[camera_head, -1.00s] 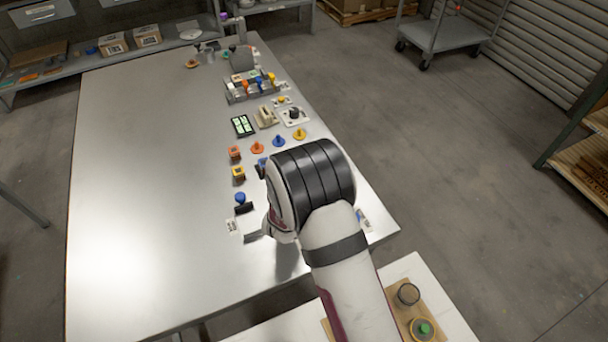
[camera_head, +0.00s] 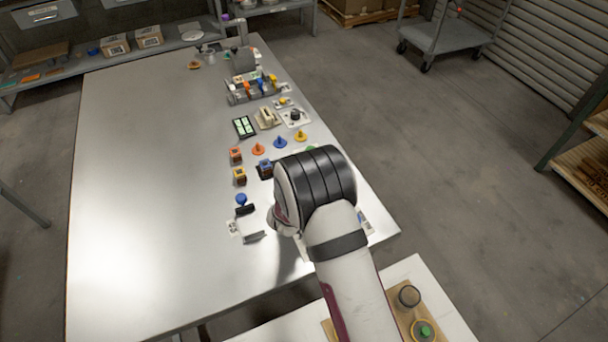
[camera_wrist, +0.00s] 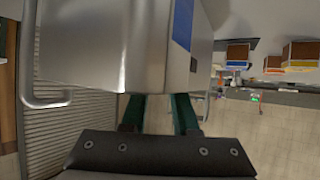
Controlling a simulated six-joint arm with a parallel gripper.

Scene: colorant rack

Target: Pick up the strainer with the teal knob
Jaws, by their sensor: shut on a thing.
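My gripper (camera_wrist: 159,115) shows in the wrist view with two dark green fingers close together below a large silver metal thing. The silver thing (camera_wrist: 85,45) has a loop handle on its left and a blue patch on its right. It fills the upper left, and the fingers are shut on it. I cannot make out a teal knob, so I cannot tell whether this is the strainer. In the head view my wrist hides the gripper and what it holds, above the table's near right part.
Orange (camera_head: 258,149), blue (camera_head: 280,142) and yellow (camera_head: 300,136) cones stand on the steel table (camera_head: 150,200). A green piece (camera_head: 311,149) peeks out behind my wrist. A blue-topped block (camera_head: 265,168) and a white stand (camera_head: 246,226) are close by. The table's left half is clear.

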